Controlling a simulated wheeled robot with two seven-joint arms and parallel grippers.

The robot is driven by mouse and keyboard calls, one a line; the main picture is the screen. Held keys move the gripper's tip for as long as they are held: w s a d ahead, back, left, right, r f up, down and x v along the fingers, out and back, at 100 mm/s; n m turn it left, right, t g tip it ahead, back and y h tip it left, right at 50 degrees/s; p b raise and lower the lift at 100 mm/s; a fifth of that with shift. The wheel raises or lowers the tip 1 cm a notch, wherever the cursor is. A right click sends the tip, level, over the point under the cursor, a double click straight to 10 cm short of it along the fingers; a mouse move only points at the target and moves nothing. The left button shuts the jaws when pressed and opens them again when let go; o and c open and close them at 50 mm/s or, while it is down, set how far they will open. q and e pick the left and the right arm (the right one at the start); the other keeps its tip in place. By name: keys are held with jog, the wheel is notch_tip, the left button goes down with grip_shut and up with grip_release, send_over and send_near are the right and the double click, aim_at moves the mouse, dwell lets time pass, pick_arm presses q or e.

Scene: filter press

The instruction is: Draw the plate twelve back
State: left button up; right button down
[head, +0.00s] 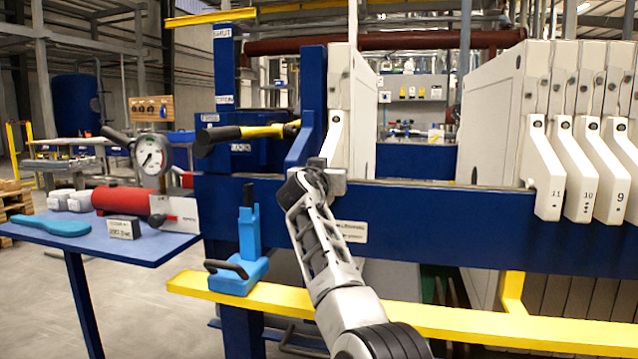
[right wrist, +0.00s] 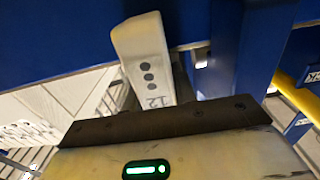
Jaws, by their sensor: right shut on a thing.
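Plate twelve (head: 342,100) is a tall off-white plate standing upright at the left end of the opening, close to the blue upright of the press. Its pale handle shows in the right wrist view (right wrist: 146,58), with dark dots and a 12 on it. My right gripper (head: 328,178) is at the lower end of this handle, at the blue side rail, and is shut on it. The fingertips are largely hidden in both views. A wide gap lies between plate twelve and plate 11 (head: 543,170). My left gripper is not in view.
Plates 10 (head: 581,172) and 9 (head: 606,170) stand beside plate 11 at the right. The blue side rail (head: 440,212) and yellow bar (head: 460,325) run across the front. A blue table (head: 75,228) with a gauge (head: 151,155) and red cylinder stands left.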

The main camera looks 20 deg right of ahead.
jog(key=shift+w+a, duration=0.35)
jog(key=shift+w, duration=0.05)
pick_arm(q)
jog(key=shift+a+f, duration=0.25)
pick_arm(e)
jog(key=c, duration=1.1)
grip_release()
pick_arm(q)
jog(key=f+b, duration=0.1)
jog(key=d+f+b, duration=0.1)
jog(key=b, duration=0.1)
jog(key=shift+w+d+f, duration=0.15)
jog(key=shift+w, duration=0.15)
pick_arm(e)
jog(key=v, duration=1.6)
